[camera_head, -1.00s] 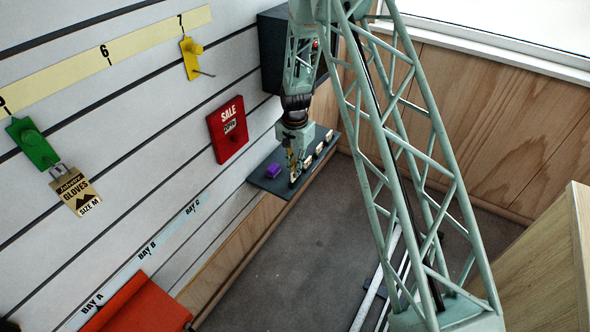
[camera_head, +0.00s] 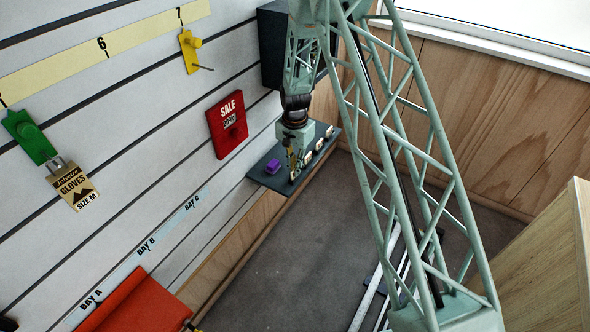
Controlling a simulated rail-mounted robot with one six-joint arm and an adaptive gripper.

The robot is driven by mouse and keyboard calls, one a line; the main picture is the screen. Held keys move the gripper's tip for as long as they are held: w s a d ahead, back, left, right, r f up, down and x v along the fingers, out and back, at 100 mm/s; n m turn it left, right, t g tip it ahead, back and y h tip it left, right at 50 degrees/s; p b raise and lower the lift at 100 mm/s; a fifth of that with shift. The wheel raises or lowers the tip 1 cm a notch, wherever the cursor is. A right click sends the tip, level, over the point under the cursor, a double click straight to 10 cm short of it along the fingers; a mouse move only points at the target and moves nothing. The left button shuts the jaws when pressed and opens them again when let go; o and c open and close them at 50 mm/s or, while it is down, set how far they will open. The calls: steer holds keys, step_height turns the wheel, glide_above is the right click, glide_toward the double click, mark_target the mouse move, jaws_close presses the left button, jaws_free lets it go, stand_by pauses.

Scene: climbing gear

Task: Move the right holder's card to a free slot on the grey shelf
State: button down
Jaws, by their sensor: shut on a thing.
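The yellow holder (camera_head: 190,48) under the 7 on the wall is the right one, and its peg is bare. The grey shelf (camera_head: 266,179) is at the wall's far end and bears a row of several pale, dark-marked pieces (camera_head: 320,144). My gripper (camera_head: 293,168) is over the shelf's near part, low among these pieces. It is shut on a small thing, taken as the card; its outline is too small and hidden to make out. I cannot tell whether it touches a slot. The green holder (camera_head: 30,137) carries a gold gloves card (camera_head: 74,187).
A purple piece (camera_head: 272,167) sits on the shelf just left of my gripper. A red SALE box (camera_head: 228,127) is on the wall, and a dark box (camera_head: 272,48) is above the shelf. A red bin (camera_head: 138,305) is at lower left.

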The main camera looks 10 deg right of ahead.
stand_by(0.3)
steer(key=c, duration=2.7)
jaws_free()
steer(key=shift+c, duration=0.2)
steer(key=shift+r, duration=0.15)
step_height(320, 180, up, 12)
